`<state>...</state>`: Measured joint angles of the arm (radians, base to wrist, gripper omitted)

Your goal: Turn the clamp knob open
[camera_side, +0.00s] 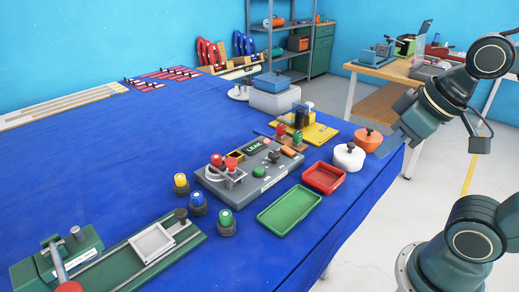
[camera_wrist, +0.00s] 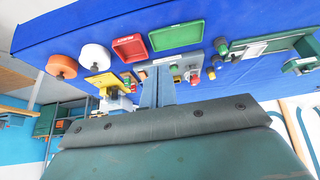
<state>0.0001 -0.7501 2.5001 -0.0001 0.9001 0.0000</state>
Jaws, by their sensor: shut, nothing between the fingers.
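A green clamp fixture (camera_side: 120,255) lies at the front left of the blue table in the side view. It carries a dark round knob (camera_side: 181,214) at its right end, a grey knob (camera_side: 77,233) on its left block, and a red-ended lever. I cannot tell which is the clamp knob, or how far it is turned. The fixture also shows at the right in the wrist view (camera_wrist: 265,45), with a dark knob (camera_wrist: 221,45). My gripper (camera_wrist: 158,88) is shut and empty. In the side view it is at the table's right edge, far from the fixture.
A grey LEAK test unit (camera_side: 250,178) stands mid-table, with yellow, blue and green knobs in front. A green tray (camera_side: 290,210), red tray (camera_side: 325,178), white pot (camera_side: 348,157) and orange pot (camera_side: 368,140) line the right edge. The left middle of the table is clear.

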